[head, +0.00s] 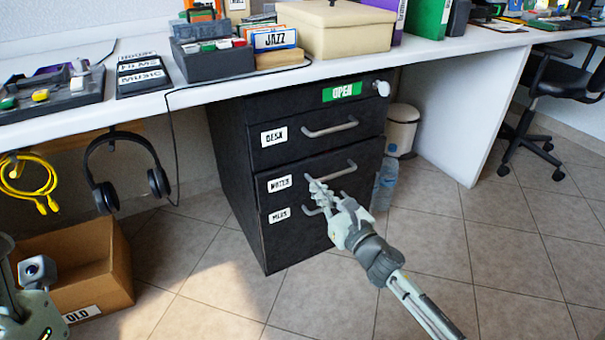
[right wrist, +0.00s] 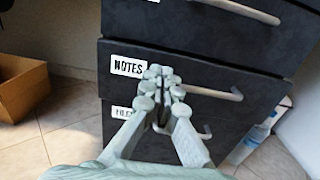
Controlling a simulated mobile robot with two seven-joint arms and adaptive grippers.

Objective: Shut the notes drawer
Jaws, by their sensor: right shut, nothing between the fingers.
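The black drawer unit (head: 238,160) stands under the desk. Its middle drawer, the notes drawer (head: 300,176), has a white NOTES label and a grey bar handle. It seems to stand out slightly over the drawer below; how far I cannot tell. The notes drawer also shows in the right wrist view (right wrist: 215,72). My right gripper (head: 316,190) is shut and empty, its fingertips before the notes drawer's lower front. In the right wrist view its fingertips (right wrist: 160,76) overlap the handle's left end; contact is unclear. Part of my left arm shows at lower left, its fingers not visible.
The desk drawer (head: 290,135) is above and the files drawer (head: 300,240) below. A bottle (head: 384,185) and a bin (head: 402,130) stand right of the unit. A cardboard box (head: 85,265) is on the floor at left. The tiled floor in front is clear.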

